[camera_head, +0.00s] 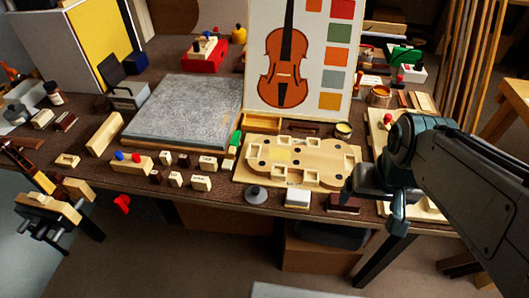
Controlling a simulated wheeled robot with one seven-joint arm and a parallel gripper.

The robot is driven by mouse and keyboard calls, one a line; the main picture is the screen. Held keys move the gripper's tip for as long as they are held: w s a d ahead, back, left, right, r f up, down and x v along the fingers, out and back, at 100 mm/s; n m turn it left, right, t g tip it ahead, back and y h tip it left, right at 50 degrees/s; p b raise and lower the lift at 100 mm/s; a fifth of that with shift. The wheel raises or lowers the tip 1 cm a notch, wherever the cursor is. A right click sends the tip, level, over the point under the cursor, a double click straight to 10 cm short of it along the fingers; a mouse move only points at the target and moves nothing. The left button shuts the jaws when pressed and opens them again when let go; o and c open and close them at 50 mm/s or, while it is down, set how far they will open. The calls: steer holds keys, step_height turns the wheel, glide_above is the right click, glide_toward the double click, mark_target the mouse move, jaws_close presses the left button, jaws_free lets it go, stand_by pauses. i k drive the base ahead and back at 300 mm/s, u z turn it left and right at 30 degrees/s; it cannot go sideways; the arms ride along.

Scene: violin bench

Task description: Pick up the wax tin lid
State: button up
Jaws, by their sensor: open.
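A round grey disc with a small dark knob on top, which looks like the wax tin lid (256,195), lies flat near the front edge of the bench. A small open tin with yellowish content, perhaps the wax tin (343,130), stands behind the violin-shaped wooden form. My gripper (372,204) reaches in from the right over the front right of the bench. It is open, its jaws apart, and clearly to the right of the lid. I see nothing held, though the arm hides part of the bench there.
A white-topped block (297,198) sits just right of the lid, and a dark reddish block (343,205) sits by my gripper. The wooden form (247,172) lies behind the lid. Several small labelled blocks (201,183) stand to its left, before a grey slab (187,108).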

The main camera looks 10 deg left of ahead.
mark_target(256, 194)
steer(key=z, duration=3.2)
steer(key=k, duration=1.7)
steer(key=u, duration=2)
